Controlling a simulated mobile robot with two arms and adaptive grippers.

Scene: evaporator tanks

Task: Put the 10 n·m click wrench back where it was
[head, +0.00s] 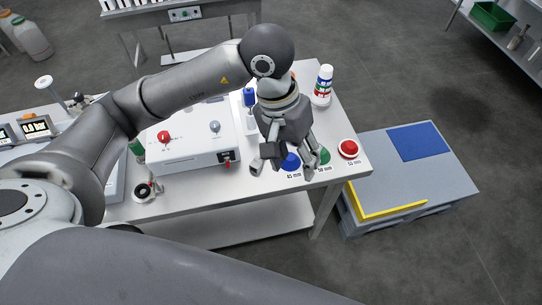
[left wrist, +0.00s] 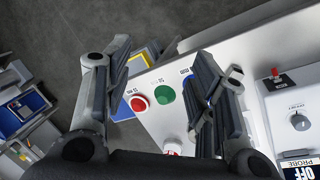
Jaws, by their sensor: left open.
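I cannot make out a click wrench in either view. My left gripper (head: 281,165) is open and points down over the front right part of the white bench (head: 250,195). The red disc (left wrist: 139,104) and green disc (left wrist: 164,94) also show between the fingers in the left wrist view. My right gripper is not in view.
A white instrument box (head: 190,150) with knobs stands left of the gripper. A banded bottle (head: 322,86) stands behind it at the right. A grey pallet-like platform (head: 425,180) with a blue pad (head: 418,141) and yellow edging (head: 390,209) is right of the bench.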

